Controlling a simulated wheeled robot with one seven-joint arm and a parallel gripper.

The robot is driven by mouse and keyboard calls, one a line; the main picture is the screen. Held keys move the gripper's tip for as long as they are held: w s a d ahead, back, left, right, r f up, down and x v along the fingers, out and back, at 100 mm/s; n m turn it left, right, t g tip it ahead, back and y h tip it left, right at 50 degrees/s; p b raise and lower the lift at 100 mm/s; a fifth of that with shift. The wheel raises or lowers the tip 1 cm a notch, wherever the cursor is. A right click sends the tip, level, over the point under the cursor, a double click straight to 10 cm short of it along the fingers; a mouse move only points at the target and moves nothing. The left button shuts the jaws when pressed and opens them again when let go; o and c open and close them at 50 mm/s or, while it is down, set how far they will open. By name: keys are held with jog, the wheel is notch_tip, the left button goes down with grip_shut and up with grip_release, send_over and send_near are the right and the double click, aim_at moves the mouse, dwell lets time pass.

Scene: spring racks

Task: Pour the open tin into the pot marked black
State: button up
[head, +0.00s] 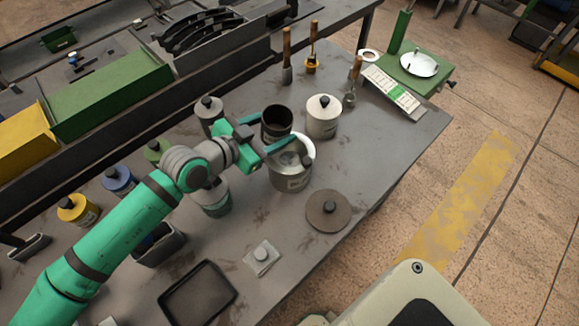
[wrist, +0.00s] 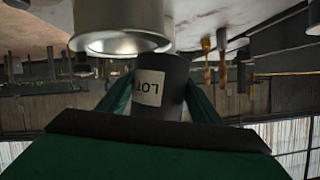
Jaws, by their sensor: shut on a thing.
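My gripper (head: 276,141) is shut on a dark open tin (head: 275,126). The tin looks close to upright, its dark mouth facing up, and its inside is too dark to read. In the wrist view the tin (wrist: 172,85) sits between my fingers, with a pale label reading LOT upside down. An open grey metal pot (head: 290,180) stands on the bench just in front of the tin, with a pale curved rim or ring at its back. The pot also shows close by in the wrist view (wrist: 118,22). Its marking is too small to read.
A white lidded pot (head: 323,120) stands right of the tin, and a dark round lid (head: 328,211) lies in front. Yellow (head: 77,210), blue (head: 119,180) and other lidded pots stand left. A black tray (head: 197,293) is at the front. The bench's right part is mostly clear.

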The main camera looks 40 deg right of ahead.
aim_at(286, 111)
jog(key=shift+w+r+n+g, duration=0.1)
jog(key=shift+r+n+g, duration=0.45)
jog(key=shift+r, duration=1.3)
jog(key=shift+r+n, duration=0.25)
jog(key=shift+r, duration=0.4)
